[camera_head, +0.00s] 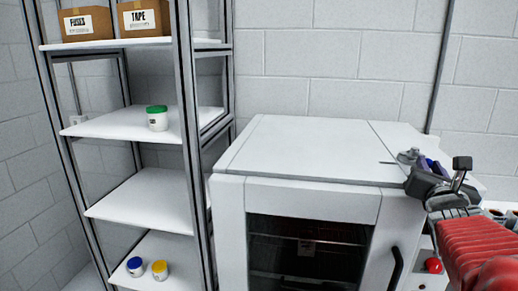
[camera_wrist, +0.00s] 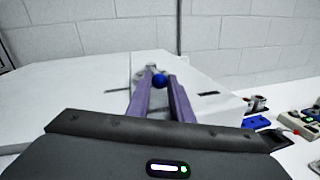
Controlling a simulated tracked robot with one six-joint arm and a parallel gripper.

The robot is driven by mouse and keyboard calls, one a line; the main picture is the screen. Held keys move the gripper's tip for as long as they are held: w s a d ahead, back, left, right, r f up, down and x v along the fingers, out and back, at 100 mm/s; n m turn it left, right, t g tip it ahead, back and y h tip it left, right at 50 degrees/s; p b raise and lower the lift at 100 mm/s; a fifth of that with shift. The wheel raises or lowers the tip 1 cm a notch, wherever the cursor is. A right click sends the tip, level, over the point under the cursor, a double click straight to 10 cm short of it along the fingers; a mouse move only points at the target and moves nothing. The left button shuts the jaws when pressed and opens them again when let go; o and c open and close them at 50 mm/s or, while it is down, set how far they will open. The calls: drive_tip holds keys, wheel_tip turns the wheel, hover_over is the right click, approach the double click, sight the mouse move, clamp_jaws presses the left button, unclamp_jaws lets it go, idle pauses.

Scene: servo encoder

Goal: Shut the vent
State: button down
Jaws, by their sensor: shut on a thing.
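The vent (camera_head: 408,155) is a small grey metal fitting on the top right of a white cabinet. In the wrist view the vent's grey part (camera_wrist: 143,75) shows just beyond my fingertips.
The white cabinet (camera_head: 300,150) has a dark glass door and a black handle (camera_head: 396,268). A shelf rack (camera_head: 150,120) with boxes and jars stands at the left. Small devices (camera_wrist: 285,122) lie on a white surface at the right. The left part of the cabinet top is clear.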

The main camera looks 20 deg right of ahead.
drive_tip(key=c, duration=1.6)
unclamp_jaws()
drive_tip(key=shift+a, duration=0.1)
